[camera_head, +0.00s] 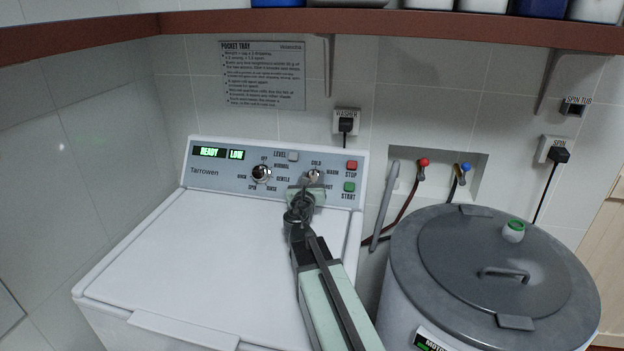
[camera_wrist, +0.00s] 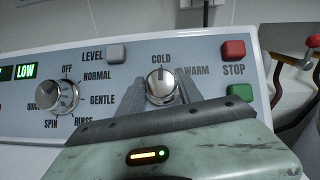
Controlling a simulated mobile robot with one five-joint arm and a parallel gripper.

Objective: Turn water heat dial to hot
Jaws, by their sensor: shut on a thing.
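The water heat dial (camera_wrist: 160,86) is a round silver knob on the washer's grey-blue control panel. In the wrist view, COLD is printed above it and WARM to its upper right; its marker points up toward COLD. The HOT label is mostly covered by my gripper. My gripper (camera_wrist: 160,94) has its two fingers on either side of the dial, shut on it. In the head view, my gripper (camera_head: 313,178) reaches the dial from below, and the dial is partly hidden behind the fingers.
Left of the dial are a larger cycle knob (camera_head: 262,174) and a LEVEL button (camera_head: 293,156). The red STOP button (camera_head: 351,165) and green START button (camera_head: 349,187) sit close on the right. A grey-lidded spin tub (camera_head: 450,255) stands right of the washer. A shelf (camera_head: 400,27) runs above.

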